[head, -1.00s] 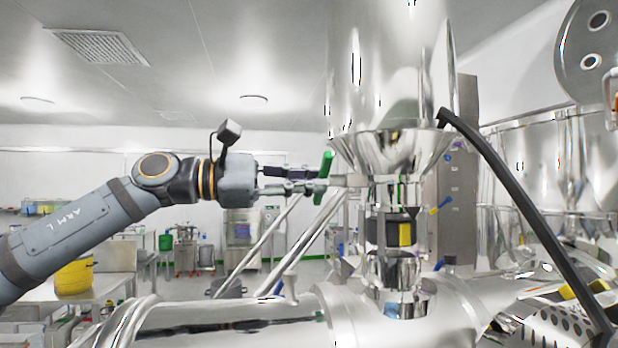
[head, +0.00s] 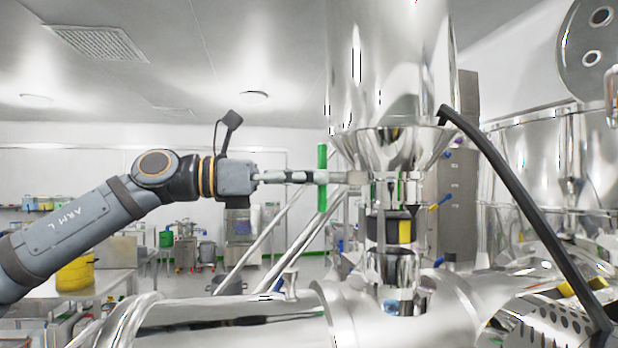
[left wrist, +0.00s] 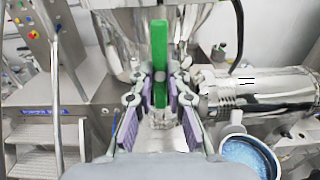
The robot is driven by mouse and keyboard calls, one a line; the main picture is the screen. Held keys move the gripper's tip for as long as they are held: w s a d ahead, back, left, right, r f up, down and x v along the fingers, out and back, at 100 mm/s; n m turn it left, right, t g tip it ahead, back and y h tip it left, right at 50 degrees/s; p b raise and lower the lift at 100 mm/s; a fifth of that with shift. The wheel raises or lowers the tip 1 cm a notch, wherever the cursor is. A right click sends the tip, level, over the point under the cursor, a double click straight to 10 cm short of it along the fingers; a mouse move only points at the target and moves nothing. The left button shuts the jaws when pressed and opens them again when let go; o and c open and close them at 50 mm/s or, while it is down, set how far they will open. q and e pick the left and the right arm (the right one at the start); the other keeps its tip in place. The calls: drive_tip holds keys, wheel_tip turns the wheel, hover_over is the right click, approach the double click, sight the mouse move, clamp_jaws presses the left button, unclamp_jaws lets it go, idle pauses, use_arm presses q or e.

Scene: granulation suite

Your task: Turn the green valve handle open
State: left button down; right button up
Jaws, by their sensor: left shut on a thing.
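The green valve handle (head: 322,158) stands upright in the head view, at the end of a short metal stem left of the steel hopper's neck. My left gripper (head: 318,178) reaches in level from the left and is shut on the middle of the handle. Green shows above and below the fingers. In the left wrist view the handle (left wrist: 160,45) runs upright between the purple-padded fingers of my left gripper (left wrist: 161,82). My right gripper is not in view.
A horizontal steel vessel (head: 220,325) lies below my arm. A yellow bucket (head: 76,273) stands on a table at left. A round blue-filled container (left wrist: 248,158) shows in the wrist view.

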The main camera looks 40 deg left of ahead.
sight(331, 118)
use_arm(q)
drive_tip(key=shift+d+f, duration=0.1)
drive_tip(key=shift+f, duration=0.1)
idle(0.4)
drive_tip(key=c, duration=1.3)
unclamp_jaws()
drive_tip(key=shift+s, duration=0.1)
drive_tip(key=shift+r, duration=0.1)
wheel_tip(331, 118, up, 10)
